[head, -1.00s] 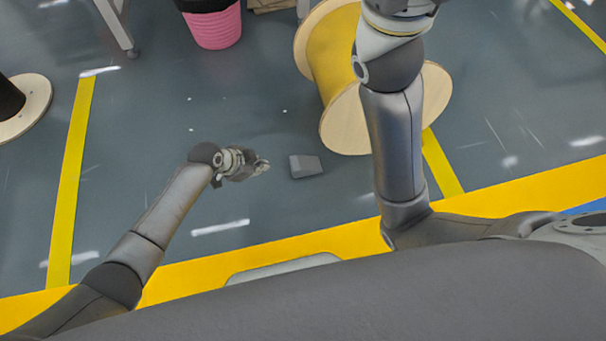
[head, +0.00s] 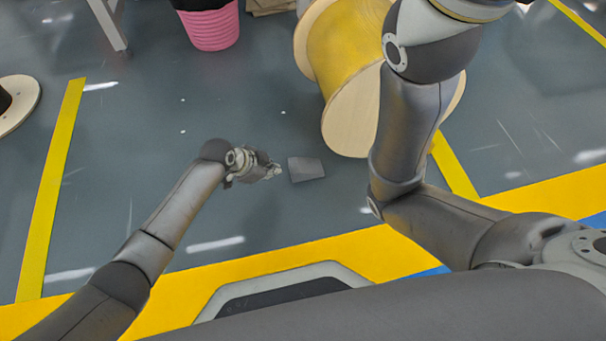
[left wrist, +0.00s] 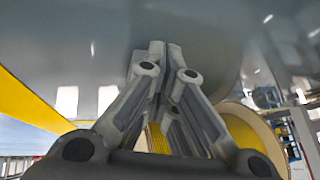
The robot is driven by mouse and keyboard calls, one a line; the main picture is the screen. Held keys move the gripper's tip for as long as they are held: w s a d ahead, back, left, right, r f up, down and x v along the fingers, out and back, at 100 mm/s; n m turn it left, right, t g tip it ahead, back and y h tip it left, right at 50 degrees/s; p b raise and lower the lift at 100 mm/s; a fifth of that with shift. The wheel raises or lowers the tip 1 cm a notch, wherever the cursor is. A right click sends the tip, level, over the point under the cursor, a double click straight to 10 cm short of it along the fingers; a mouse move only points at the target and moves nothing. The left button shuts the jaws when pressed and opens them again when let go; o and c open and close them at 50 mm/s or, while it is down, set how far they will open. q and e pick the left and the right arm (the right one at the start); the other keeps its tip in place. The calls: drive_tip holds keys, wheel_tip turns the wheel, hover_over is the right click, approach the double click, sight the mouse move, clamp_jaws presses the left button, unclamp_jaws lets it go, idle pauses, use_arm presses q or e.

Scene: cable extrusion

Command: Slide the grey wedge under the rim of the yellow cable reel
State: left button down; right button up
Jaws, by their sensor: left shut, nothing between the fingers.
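The grey wedge (head: 306,169) lies on the floor, left of and nearer to me than the yellow cable reel (head: 344,48). A strip of floor separates the wedge from the reel's pale rim. My left gripper (head: 278,171) is shut and empty, low over the floor, with its tips just left of the wedge. I cannot tell whether they touch it. In the left wrist view, the closed fingers (left wrist: 160,55) fill the middle and the reel (left wrist: 255,125) shows behind at lower right. I cannot make out the wedge there. My right arm hides part of the reel; its gripper is out of view.
A pink bin (head: 210,26) stands at the back, beside a table leg (head: 108,22). Another reel (head: 17,103) is cut off at the left edge. Yellow tape (head: 50,195) marks the floor. The floor left of my left gripper is clear.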

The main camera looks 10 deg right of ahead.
sight(312, 167)
use_arm(q)
drive_tip(key=shift+b+x, duration=2.1)
drive_tip(key=shift+x, duration=0.5)
drive_tip(key=shift+d, duration=0.1)
drive_tip(key=shift+d+b, duration=0.5)
drive_tip(key=shift+d, duration=1.95)
drive_tip(key=shift+d+b, duration=0.9)
drive_tip(key=shift+d, duration=2.65)
